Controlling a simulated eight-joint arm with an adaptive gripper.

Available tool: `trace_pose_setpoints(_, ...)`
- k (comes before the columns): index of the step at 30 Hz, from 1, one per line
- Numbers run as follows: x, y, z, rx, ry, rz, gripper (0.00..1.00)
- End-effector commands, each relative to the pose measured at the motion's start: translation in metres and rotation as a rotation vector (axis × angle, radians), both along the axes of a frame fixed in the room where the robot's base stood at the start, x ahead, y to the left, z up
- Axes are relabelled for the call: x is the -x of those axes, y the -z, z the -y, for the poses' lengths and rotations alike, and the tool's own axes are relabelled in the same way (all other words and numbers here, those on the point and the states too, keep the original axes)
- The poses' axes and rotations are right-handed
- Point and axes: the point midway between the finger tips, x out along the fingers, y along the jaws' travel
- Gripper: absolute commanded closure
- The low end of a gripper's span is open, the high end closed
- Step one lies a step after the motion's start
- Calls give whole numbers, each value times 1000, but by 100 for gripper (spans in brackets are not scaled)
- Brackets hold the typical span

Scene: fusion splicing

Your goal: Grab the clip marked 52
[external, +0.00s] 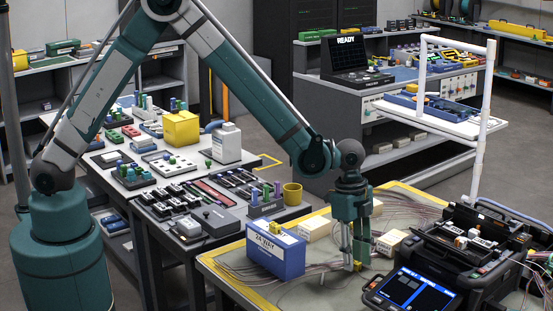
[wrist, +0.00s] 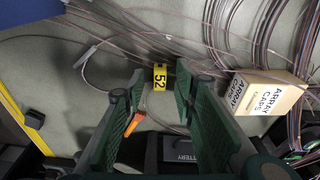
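The clip marked 52 (wrist: 160,77) is small and yellow with black digits. In the wrist view it sits between the tips of my gripper (wrist: 160,84), with a gap showing on each side. My gripper is open, its two green fingers apart on the left and right of the clip. In the external view my gripper (external: 355,262) points down low over the work mat (external: 325,290). A small yellow patch, likely the clip (external: 357,266), shows at its fingertips. I cannot tell the exact height of the tips above the mat.
A box labelled ARRAY CAPS (wrist: 262,95) stands right of my gripper in the wrist view. An orange piece (wrist: 134,123) lies near the left finger. Thin cables cross the mat. A blue box (external: 275,252) is left and the splicer (external: 450,265) right in the external view.

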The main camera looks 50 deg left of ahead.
Motion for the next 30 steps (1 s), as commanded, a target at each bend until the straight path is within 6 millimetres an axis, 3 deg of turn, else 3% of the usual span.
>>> trace_pose_setpoints(15,0,0,0,0,0,0,72)
trace_pose_setpoints(20,0,0,0,0,0,0,93)
trace_pose_setpoints(30,0,0,0,0,0,0,94)
